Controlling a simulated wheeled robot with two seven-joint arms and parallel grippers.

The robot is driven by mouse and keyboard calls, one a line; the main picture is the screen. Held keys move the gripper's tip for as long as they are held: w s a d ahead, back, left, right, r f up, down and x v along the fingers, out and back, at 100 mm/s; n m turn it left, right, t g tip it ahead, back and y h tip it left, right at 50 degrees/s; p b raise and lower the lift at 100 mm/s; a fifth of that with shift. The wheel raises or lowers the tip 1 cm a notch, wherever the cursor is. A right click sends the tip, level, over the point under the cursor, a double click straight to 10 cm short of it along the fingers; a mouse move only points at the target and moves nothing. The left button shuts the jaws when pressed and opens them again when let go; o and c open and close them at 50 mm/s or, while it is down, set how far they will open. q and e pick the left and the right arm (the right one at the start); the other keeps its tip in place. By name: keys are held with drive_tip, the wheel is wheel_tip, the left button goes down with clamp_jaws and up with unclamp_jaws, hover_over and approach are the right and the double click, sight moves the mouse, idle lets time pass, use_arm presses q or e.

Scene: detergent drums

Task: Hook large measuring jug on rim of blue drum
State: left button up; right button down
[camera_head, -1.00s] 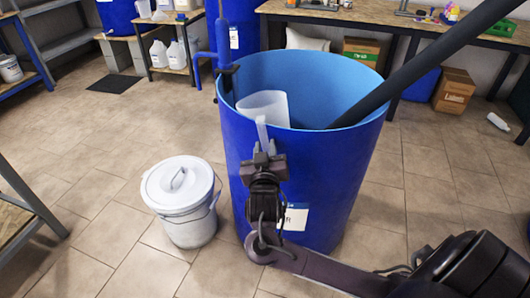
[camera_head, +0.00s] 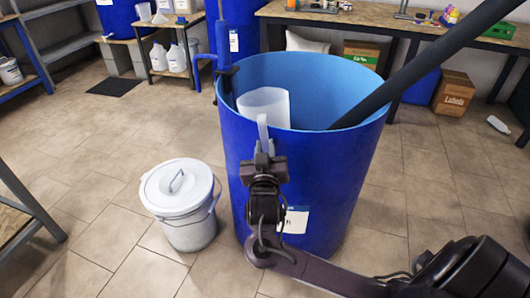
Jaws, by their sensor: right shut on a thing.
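The large blue drum (camera_head: 340,170) stands open in the middle of the head view. The white translucent measuring jug (camera_head: 265,106) is at the drum's near-left rim, its body inside the opening and its handle on the near, outer side of the rim. My right gripper (camera_head: 263,150) is shut on the jug's handle just outside the drum wall. The gripper hides the lower handle, and I cannot tell whether the jug rests on the rim. My left gripper is not in view.
A dark pole (camera_head: 430,65) leans out of the drum to the upper right. A blue pump fitting (camera_head: 223,65) is clamped on the left rim. A white lidded bucket (camera_head: 180,205) stands on the floor at left. A workbench (camera_head: 390,22) is behind.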

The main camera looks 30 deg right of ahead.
drive_tip(key=shift+d+r+m+t+h+b, duration=0.1)
drive_tip(key=shift+r+m+t+h+b, duration=0.65)
drive_tip(key=shift+b, duration=0.7)
drive_tip(key=shift+r+m, duration=0.2)
drive_tip(key=shift+m, duration=0.15)
wheel_tip(320, 180, up, 5)
drive_tip(key=p, duration=0.4)
drive_tip(key=shift+d+f, duration=0.1)
wheel_tip(320, 180, up, 2)
drive_tip(key=shift+r+p, duration=0.1)
drive_tip(key=shift+p, duration=1.15)
wheel_tip(320, 180, up, 6)
drive_tip(key=p, duration=0.6)
drive_tip(key=shift+r, duration=0.15)
wheel_tip(320, 180, up, 5)
drive_tip(key=p, duration=0.5)
hover_over(266, 126)
drive_tip(key=r+v, duration=0.1)
drive_tip(key=v, duration=0.1)
drive_tip(key=shift+s+f, duration=0.2)
